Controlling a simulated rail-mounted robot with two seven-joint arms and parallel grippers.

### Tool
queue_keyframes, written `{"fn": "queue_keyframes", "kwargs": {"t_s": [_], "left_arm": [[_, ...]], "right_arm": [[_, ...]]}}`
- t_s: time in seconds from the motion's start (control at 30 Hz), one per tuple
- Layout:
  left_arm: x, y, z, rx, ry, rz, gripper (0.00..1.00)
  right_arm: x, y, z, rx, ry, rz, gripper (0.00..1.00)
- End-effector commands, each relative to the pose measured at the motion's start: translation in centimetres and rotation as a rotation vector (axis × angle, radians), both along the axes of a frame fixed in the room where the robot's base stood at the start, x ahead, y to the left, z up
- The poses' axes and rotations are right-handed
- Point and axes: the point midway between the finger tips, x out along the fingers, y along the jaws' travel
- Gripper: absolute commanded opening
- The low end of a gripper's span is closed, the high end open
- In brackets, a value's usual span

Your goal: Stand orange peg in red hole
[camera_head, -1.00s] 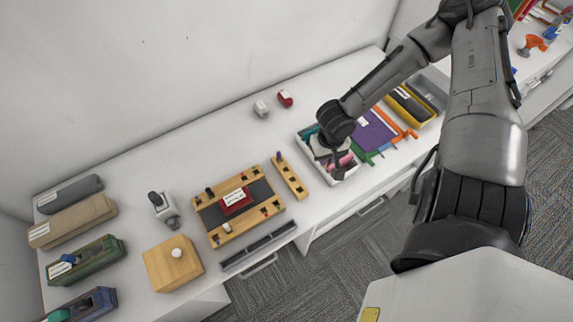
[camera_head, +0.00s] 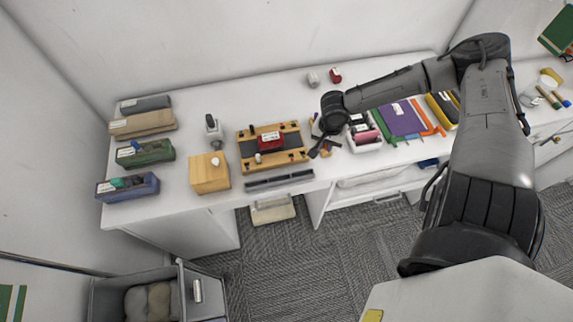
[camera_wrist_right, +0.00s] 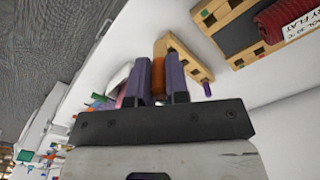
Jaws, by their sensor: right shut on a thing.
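My right gripper (camera_head: 316,153) is just right of the wooden board (camera_head: 246,150), over the near part of the desk. In the right wrist view the gripper (camera_wrist_right: 156,88) is shut on the orange peg (camera_wrist_right: 158,74), a brownish-orange cylinder between its two fingers. The peg's lower end is not clear. The board (camera_wrist_right: 222,14) also shows there, with small coloured marks by its holes, one green (camera_wrist_right: 204,14) and one red (camera_wrist_right: 258,50). A narrow wooden strip (camera_wrist_right: 188,58) with a purple peg (camera_wrist_right: 207,89) lies close beyond the fingers. My left gripper is out of view.
A red labelled block (camera_head: 271,141) sits mid-board. Left are a wooden box (camera_head: 209,178) and several cases, including a green one (camera_head: 146,153). A pink-filled bin (camera_head: 366,138) and purple folder (camera_head: 400,119) lie right. The desk behind the board is clear.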

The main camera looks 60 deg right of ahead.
Motion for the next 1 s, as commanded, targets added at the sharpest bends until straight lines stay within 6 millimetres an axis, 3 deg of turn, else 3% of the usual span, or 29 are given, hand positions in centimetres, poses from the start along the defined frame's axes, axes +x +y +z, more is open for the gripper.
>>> {"fn": "queue_keyframes", "kwargs": {"t_s": [0.27,0.8,1.0], "left_arm": [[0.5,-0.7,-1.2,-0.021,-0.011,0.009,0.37],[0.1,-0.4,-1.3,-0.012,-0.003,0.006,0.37],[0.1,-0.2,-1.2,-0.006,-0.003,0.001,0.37]], "right_arm": [[2.5,0.6,-1.7,0.007,-0.009,-0.036,0.00],[10.2,1.7,-6.0,0.001,-0.004,-0.032,0.00],[11.4,1.9,-6.9,0.000,-0.002,-0.029,0.00]]}}
